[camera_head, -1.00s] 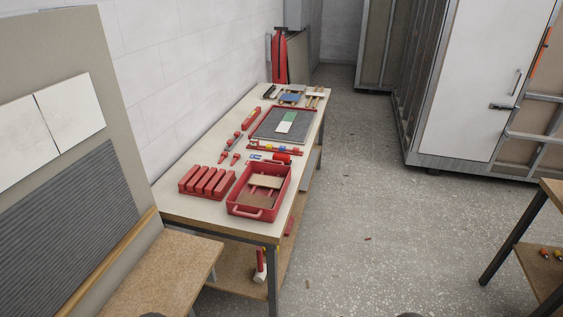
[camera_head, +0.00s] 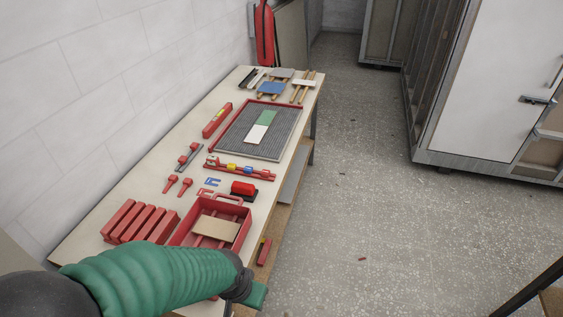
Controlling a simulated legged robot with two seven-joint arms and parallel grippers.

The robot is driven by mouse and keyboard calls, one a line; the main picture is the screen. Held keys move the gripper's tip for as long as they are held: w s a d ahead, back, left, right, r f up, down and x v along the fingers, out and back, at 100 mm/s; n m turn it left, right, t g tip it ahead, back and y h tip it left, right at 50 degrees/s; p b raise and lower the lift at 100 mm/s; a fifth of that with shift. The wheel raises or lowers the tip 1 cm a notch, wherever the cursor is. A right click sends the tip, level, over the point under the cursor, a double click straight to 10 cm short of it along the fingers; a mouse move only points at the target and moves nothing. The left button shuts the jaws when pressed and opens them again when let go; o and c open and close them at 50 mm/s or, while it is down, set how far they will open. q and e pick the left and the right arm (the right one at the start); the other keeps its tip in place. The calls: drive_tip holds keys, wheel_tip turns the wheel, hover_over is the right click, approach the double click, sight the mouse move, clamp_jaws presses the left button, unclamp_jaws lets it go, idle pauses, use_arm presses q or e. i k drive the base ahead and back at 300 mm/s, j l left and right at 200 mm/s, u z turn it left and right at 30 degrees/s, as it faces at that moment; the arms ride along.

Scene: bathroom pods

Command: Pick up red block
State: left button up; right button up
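Several red blocks (camera_head: 140,222) stand side by side in a row on the left of the table, near its front. A separate short red piece on a black base (camera_head: 243,189) sits just behind the red tray (camera_head: 243,236). I cannot tell which of these is the task's red block. My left arm, in a green sleeve, reaches in from the lower left across the table's front. Its end, with the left gripper (camera_head: 252,290), is in front of the tray; its fingers cannot be made out. My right gripper is not in view.
The tray holds a tan board (camera_head: 216,227). Behind it lie a red level-like bar (camera_head: 240,168), small red tools (camera_head: 171,185) and a grey ribbed panel in a red frame (camera_head: 285,135). A white wall borders the table's left; open floor (camera_head: 360,190) lies right.

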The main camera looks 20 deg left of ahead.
sight(248, 192)
drive_tip(key=i+u, duration=0.25)
drive_tip(key=i, duration=0.2)
drive_tip(key=i+l+u, duration=0.55)
drive_tip(key=i, duration=0.25)
drive_tip(key=i+l+u, duration=0.2)
drive_tip(key=u, duration=0.25)
drive_tip(key=i+l+u, duration=0.55)
drive_tip(key=l+u, duration=0.3)
drive_tip(key=i+l+u, duration=0.15)
drive_tip(key=l+u, duration=0.3)
drive_tip(key=j, duration=0.1)
